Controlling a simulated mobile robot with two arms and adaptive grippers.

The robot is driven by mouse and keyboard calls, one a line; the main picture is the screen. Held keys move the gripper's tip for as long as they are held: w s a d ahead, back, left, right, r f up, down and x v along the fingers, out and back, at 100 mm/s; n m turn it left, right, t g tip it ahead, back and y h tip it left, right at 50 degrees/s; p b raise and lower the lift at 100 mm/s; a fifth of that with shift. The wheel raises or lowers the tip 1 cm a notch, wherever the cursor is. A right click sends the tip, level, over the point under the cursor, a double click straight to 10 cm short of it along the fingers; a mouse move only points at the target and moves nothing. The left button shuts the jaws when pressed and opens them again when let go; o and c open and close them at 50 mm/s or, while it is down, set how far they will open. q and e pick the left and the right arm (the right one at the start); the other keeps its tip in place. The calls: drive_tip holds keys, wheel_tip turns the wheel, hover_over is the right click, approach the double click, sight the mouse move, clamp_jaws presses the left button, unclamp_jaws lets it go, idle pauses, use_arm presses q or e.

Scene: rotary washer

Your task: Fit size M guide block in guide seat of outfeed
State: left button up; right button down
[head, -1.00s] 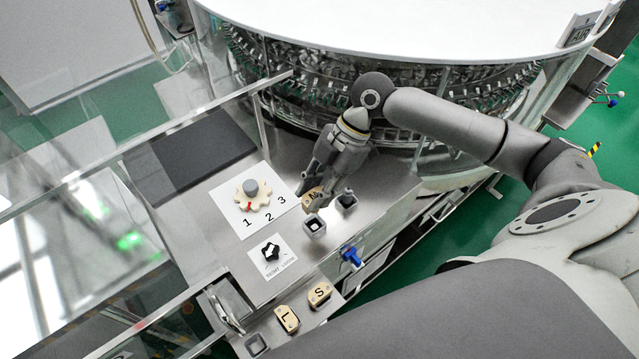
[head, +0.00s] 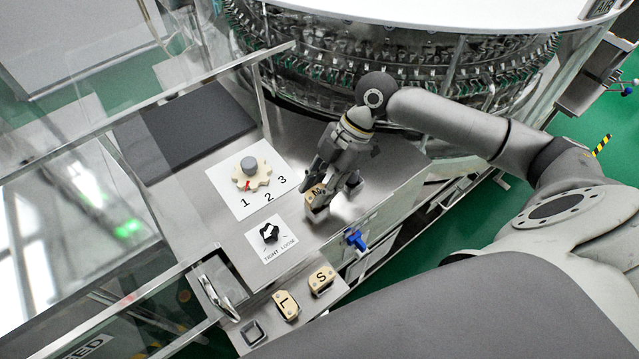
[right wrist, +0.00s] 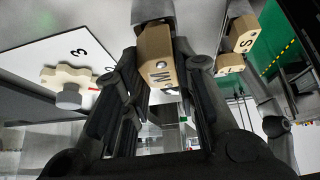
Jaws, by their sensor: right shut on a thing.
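My right gripper (head: 332,192) is shut on the tan guide block marked M (head: 315,192), and its fingers point down at the steel table. In the right wrist view the M block (right wrist: 157,60) sits between the fingers, its letter and round stud showing. A grey square seat (head: 318,213) shows just below the block in the head view. The block covers most of this seat. I cannot tell whether the block is in it or just above it. My left gripper is not in view.
Blocks L (head: 285,306) and S (head: 321,280) stand on a front ledge beside an empty square socket (head: 254,332). A tan star knob (head: 250,172), a black tight/loose knob (head: 270,233) and a blue valve (head: 356,240) are nearby. The round washer stands behind.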

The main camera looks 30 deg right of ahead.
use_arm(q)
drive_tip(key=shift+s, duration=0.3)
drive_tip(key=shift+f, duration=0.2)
use_arm(e)
drive_tip(key=shift+f, duration=0.5)
drive_tip(key=c, duration=1.1)
unclamp_jaws()
